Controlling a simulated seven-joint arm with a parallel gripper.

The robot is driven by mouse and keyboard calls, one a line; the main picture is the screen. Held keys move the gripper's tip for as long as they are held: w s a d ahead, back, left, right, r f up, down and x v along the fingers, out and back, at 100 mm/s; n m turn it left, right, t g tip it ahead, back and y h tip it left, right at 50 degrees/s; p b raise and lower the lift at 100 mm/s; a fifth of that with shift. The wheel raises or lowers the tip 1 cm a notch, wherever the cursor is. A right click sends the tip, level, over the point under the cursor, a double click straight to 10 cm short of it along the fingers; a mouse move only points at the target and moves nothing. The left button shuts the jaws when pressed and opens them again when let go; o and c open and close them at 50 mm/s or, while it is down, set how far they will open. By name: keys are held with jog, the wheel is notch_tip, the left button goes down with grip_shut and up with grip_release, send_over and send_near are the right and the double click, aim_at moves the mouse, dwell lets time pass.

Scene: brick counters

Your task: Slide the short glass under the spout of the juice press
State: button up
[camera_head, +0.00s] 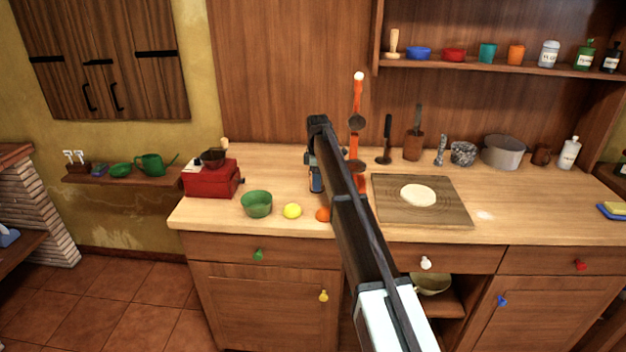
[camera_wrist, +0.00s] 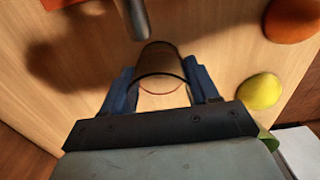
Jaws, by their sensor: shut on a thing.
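The short glass (camera_wrist: 160,68) is see-through and brownish in the wrist view. It stands between the two blue fingers of my gripper (camera_wrist: 161,92), which is shut on it. A grey rod-like part (camera_wrist: 133,18), perhaps the spout, reaches in from the top of the wrist view to near the glass's far rim. I cannot tell whether it is over the glass. The juice press (camera_head: 356,121) is orange-red with a raised lever in the head view, partly hidden by my arm. My gripper (camera_head: 316,178) is left of the press there; the glass is not clearly visible.
A lemon (camera_head: 292,211) and an orange (camera_head: 323,214) lie near the front edge, with a green bowl (camera_head: 257,204) to their left. A board (camera_head: 388,213) with dough is on the right. A red appliance (camera_head: 211,180) stands at the left end.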

jog(key=shift+d, duration=2)
jog(key=o, duration=1.2)
jog(key=shift+a, duration=3.45)
jog(key=shift+r, duration=0.1)
notch_tip(320, 180, up, 6)
jog(key=a, duration=0.2)
